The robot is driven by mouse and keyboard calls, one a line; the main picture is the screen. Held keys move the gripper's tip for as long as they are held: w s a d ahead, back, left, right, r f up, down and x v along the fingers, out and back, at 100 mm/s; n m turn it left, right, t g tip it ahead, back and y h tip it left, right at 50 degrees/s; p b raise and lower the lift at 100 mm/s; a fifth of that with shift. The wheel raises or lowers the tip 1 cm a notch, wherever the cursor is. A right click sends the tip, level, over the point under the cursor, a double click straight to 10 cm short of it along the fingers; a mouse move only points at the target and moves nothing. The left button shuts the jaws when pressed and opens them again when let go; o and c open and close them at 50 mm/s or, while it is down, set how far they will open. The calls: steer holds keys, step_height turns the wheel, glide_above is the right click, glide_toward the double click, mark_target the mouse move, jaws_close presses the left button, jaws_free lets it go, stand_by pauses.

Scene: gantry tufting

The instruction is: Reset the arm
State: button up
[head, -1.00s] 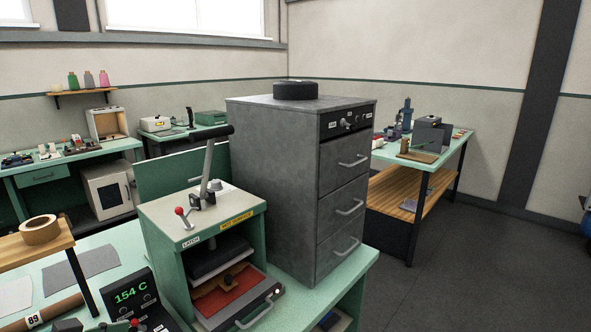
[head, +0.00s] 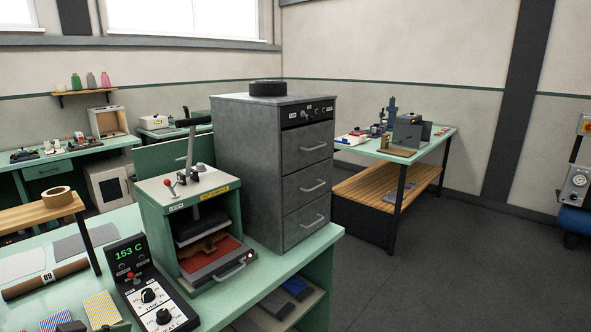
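My gripper and arm do not show in the head view. A green heat press (head: 190,189) stands on the near green bench, with a grey lever (head: 190,150) rising from its top. A small red-knobbed latch handle (head: 168,184) sits on its top at the left. Its open front shows a dark upper plate and a red pad (head: 210,257) on a lower drawer with a grey handle. A dark control box (head: 150,285) in front of it reads 153 C and has two knobs and a red-tipped switch.
A grey drawer cabinet (head: 255,180) stands right of the press, with a dark round piece (head: 268,88) on top. A wooden stand (head: 38,217) bears a tape roll (head: 58,196). A second bench (head: 440,140) stands behind at right. The floor (head: 440,280) at right is clear.

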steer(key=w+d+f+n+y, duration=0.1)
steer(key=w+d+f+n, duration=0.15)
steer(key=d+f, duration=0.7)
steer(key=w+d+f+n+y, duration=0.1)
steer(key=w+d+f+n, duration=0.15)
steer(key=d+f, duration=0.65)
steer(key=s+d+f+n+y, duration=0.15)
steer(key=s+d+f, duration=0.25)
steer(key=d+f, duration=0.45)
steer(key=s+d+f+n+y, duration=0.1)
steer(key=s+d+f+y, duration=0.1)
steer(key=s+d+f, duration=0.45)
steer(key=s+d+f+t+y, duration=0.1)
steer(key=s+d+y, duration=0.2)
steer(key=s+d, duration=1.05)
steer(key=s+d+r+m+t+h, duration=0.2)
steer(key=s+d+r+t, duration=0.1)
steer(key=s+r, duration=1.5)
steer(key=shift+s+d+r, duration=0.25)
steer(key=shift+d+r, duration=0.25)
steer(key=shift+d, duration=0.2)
